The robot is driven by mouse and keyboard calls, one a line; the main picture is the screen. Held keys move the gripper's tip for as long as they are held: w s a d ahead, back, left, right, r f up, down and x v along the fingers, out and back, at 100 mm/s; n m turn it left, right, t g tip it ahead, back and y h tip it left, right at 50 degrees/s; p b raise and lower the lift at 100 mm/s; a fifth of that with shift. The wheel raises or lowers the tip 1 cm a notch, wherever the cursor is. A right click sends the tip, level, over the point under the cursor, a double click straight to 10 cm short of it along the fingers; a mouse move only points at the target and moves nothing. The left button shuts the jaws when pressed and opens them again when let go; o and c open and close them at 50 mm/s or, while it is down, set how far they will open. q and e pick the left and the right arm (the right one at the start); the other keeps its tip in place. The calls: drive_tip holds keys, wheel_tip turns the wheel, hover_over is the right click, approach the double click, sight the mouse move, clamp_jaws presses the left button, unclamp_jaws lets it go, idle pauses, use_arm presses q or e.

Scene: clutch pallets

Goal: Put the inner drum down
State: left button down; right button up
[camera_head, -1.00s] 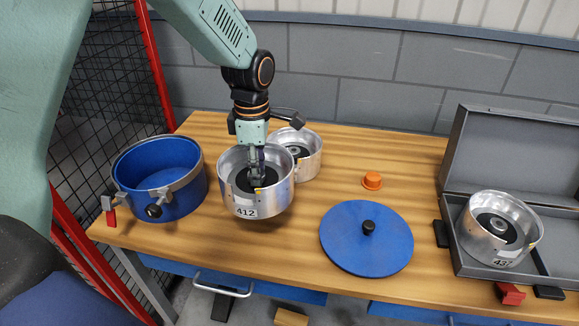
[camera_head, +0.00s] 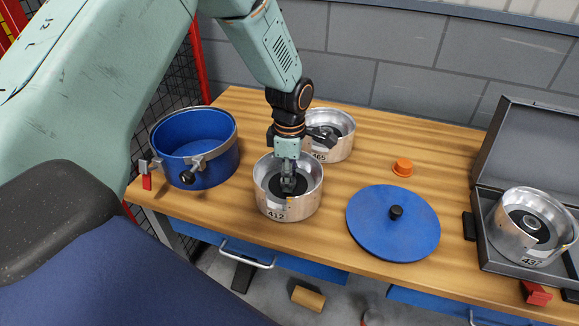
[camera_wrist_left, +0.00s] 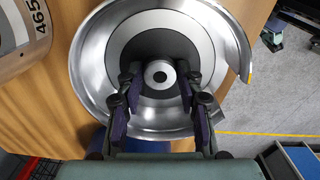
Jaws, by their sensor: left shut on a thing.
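The silver inner drum marked 412 (camera_head: 264,203) stands upright near the table's front edge, between the blue drum and the blue lid. My left gripper (camera_head: 288,186) reaches down inside it and is shut on its central hub. In the left wrist view the two fingers (camera_wrist_left: 160,85) straddle the hub, and the drum's rim (camera_wrist_left: 95,85) surrounds them. The drum's base looks at or very close to the tabletop; I cannot tell if it touches. My right gripper is not in view.
A second silver drum, 465 (camera_head: 342,149), stands close behind. The blue drum (camera_head: 188,130) with clamps is at the left, the blue lid (camera_head: 385,235) and an orange knob (camera_head: 403,167) at the right. Drum 437 (camera_head: 520,245) sits in the grey case (camera_head: 535,150).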

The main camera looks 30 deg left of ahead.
use_arm(q)
drive_tip(key=shift+w+r, duration=0.1)
drive_tip(key=shift+w, duration=0.3)
drive_tip(key=c, duration=1.3)
unclamp_jaws()
drive_tip(key=shift+s+a+f, duration=0.1)
drive_tip(key=shift+s+f, duration=0.05)
drive_tip(key=shift+f, duration=0.05)
drive_tip(key=o, duration=0.4)
drive_tip(key=shift+s+r, duration=0.25)
drive_tip(key=shift+s, duration=0.05)
drive_tip(key=shift+o, duration=0.2)
drive_tip(key=shift+w+f, duration=0.15)
drive_tip(key=shift+w, duration=0.15)
wheel_tip(320, 180, up, 12)
drive_tip(key=shift+s, duration=0.25)
